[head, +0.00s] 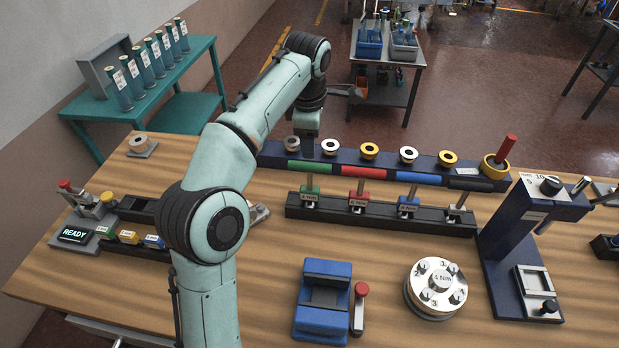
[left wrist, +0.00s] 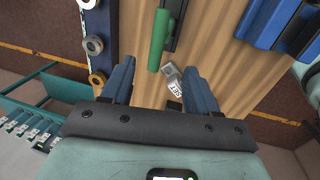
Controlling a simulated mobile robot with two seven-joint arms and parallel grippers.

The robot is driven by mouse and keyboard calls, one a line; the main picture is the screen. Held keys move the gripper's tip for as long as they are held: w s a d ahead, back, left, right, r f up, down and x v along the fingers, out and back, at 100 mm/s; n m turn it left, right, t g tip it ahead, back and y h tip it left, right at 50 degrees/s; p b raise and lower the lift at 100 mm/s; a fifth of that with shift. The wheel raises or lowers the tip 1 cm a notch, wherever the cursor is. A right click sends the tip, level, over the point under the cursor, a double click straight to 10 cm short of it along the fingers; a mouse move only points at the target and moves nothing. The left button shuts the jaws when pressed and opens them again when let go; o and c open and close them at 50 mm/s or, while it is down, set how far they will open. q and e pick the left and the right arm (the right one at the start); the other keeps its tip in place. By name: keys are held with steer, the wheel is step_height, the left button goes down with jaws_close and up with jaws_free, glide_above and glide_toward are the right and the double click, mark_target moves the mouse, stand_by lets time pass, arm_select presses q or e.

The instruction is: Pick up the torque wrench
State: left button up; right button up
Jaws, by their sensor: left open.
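Several torque wrenches stand in a black rack (head: 375,214), with handles coloured green, red, blue and black. The green wrench (head: 308,167) is at the left end, with a green tag reading 4 Nm; the red (head: 362,172), blue (head: 418,178) and black (head: 470,184) ones follow to its right. My left gripper (left wrist: 158,66) is open and empty. In the left wrist view the green handle (left wrist: 160,40) lies just ahead of the fingertips, roughly between them, apart from both. In the head view my left arm reaches to the rack's left end; its fingers are mostly hidden. My right gripper is out of view.
A blue rail (head: 335,160) with several rings runs behind the rack. A blue press (head: 522,230) stands at the right. A blue fixture (head: 323,297) and a round metal plate (head: 436,286) are in front. A READY display (head: 75,235) sits at the left.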

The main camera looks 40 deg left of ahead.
mark_target(312, 164)
arm_select(q)
steer(key=f, duration=0.2)
steer(key=f+b, duration=0.1)
steer(key=f, duration=0.3)
steer(key=shift+w+a+f, duration=0.2)
steer(key=shift+a+f, duration=0.05)
steer(key=shift+w+f+b, duration=0.25)
steer(key=shift+f+b, duration=0.05)
steer(key=shift+f, duration=0.15)
steer(key=f, duration=0.1)
steer(key=w+f, duration=0.1)
steer(key=f, duration=0.2)
steer(key=shift+w+a+f, duration=0.25)
steer(key=shift+a+f, duration=0.15)
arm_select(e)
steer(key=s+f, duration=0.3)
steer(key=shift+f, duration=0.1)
arm_select(q)
jaws_close()
